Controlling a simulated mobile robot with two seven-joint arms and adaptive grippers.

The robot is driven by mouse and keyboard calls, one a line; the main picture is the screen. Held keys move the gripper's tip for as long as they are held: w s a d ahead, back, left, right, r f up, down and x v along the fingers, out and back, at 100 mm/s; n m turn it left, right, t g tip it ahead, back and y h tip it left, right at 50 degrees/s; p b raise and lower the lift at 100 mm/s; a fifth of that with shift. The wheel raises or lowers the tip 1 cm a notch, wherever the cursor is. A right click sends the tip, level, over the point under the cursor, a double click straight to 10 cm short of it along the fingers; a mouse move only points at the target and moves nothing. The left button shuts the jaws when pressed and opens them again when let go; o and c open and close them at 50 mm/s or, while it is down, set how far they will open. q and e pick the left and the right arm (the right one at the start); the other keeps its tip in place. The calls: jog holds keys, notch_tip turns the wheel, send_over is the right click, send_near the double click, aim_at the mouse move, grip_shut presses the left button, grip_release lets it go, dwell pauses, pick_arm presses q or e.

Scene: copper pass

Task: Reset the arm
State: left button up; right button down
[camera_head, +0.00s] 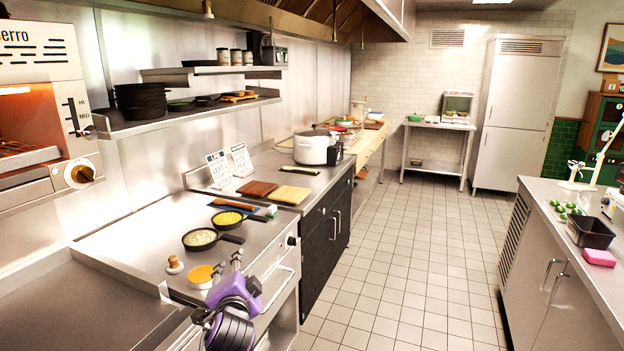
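My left gripper (228,267), with a purple and dark wrist behind it, reaches up from the bottom of the view, left of the middle. It is over the front edge of the steel counter (150,235). Its two fingers look spread apart, and I see nothing held between them. A round dish with orange contents (200,275) lies just left of the fingers; whether they touch it I cannot tell. My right gripper is not in view.
Two small black pans, one with pale food (200,238) and one with yellow food (227,217), stand beyond the gripper. A wooden-handled tool (174,264) stands left of it. A large pot (312,147) is farther back. The tiled floor (410,270) is clear.

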pick_arm(q)
jog(key=s+d+f+n+g+h, duration=0.2)
jog(key=s+f+n+h, duration=0.3)
jog(key=s+f, duration=1.45)
jog(key=s+a+f+n+g, duration=0.1)
jog(key=s+f, duration=0.3)
jog(key=s, duration=0.4)
jog(key=s+f+n+g+y, duration=0.1)
jog(key=s+f+g, duration=0.1)
jog(key=s+f, duration=0.3)
jog(key=s+a+f+n+g, duration=0.1)
jog(key=s+f, duration=0.4)
jog(key=s, duration=0.6)
jog(key=shift+s+a+n+g+y, duration=0.3)
jog(key=shift+a+n+y, duration=0.1)
jog(key=shift+n, duration=0.2)
